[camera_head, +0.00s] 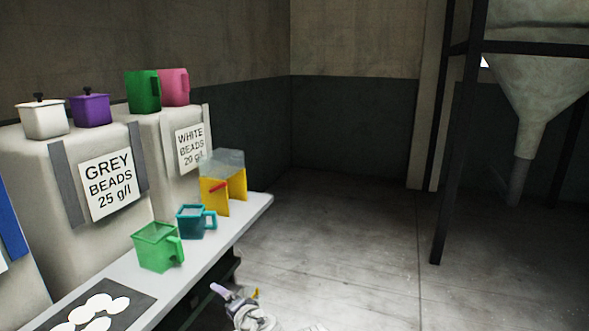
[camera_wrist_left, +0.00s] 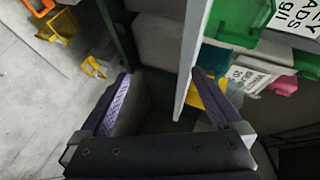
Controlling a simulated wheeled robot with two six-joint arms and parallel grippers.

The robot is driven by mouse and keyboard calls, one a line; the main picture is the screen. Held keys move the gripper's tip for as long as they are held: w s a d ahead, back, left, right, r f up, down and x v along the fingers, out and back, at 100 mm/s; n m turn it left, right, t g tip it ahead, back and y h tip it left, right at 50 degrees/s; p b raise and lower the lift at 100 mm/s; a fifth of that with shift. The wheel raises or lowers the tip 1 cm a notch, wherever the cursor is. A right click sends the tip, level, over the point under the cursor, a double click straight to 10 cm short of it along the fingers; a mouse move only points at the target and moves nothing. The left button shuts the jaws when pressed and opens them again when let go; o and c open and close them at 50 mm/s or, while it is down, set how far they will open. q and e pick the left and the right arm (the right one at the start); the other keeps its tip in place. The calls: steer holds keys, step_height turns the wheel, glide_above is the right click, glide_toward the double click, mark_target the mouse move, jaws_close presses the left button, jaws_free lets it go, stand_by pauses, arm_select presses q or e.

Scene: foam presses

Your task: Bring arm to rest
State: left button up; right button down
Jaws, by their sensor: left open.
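My left gripper (camera_head: 226,291) is low in the head view, beside and below the front edge of the grey shelf (camera_head: 262,203). One purple-tipped finger shows there. In the left wrist view the two purple-padded fingers of the left gripper (camera_wrist_left: 161,74) stand wide apart, with nothing held between them. The shelf edge (camera_wrist_left: 192,62) runs behind the right finger in that view. Most of my left arm is hidden below the picture. My right gripper is not in view.
On the shelf stand a green jug (camera_head: 156,247), a teal jug (camera_head: 190,222) and a yellow stand (camera_head: 222,190) with a clear top. A dark mat (camera_head: 132,292) with white discs lies nearer. A hopper frame (camera_head: 455,150) stands right. The middle floor is clear.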

arm_select(q)
steer(key=s+d+f+n+g+h, duration=0.2)
steer(key=s+d+f+g+h, duration=0.2)
steer(key=s+d+f+g, duration=0.4)
steer(key=s+d+f+n+g+h, duration=0.2)
steer(key=s+d+f+g+h, duration=0.15)
steer(key=s+f, duration=0.45)
step_height(320, 180, up, 20)
steer(key=s+p, duration=0.2)
steer(key=p, duration=1.6)
steer(key=shift+s+d, duration=0.15)
steer(key=shift+r+t, duration=0.1)
steer(key=shift+t, duration=0.15)
